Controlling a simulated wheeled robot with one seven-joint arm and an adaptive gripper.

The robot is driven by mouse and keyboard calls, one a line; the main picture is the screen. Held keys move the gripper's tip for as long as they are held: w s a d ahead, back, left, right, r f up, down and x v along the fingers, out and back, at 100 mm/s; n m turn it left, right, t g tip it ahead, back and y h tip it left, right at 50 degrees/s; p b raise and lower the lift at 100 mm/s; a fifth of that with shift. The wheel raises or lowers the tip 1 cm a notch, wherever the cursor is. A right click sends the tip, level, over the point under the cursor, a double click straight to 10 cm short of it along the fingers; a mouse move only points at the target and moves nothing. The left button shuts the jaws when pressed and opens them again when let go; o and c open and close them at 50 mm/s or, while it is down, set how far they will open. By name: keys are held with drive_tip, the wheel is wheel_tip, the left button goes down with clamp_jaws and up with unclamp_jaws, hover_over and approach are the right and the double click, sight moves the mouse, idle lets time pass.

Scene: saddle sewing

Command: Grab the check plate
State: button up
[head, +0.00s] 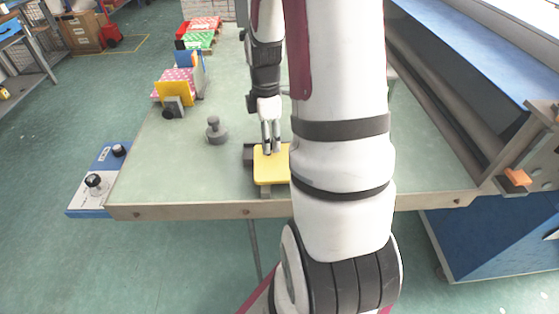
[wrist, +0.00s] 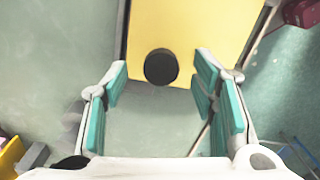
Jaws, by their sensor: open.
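A yellow plate (head: 272,171) sits on a dark block near the front edge of the green-topped table; I take it for the check plate. In the wrist view the yellow plate (wrist: 215,28) fills the upper middle, with a round black knob (wrist: 161,67) near its lower edge. My gripper (head: 271,150) points down at the plate's far side. In the wrist view my gripper (wrist: 160,80) is open, its teal pads on either side of the knob. No contact with the knob is visible. My arm hides the plate's right side in the head view.
A grey knobbed weight (head: 216,132) stands left of the plate. Coloured blocks (head: 178,88) and trays (head: 201,37) line the table's left side. A blue control box (head: 97,182) is at the front left corner. The table between is clear.

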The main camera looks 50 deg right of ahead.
sight(279, 157)
drive_tip(key=shift+f, duration=1.4)
drive_tip(key=shift+c, duration=0.6)
clamp_jaws()
drive_tip(key=shift+r, duration=0.15)
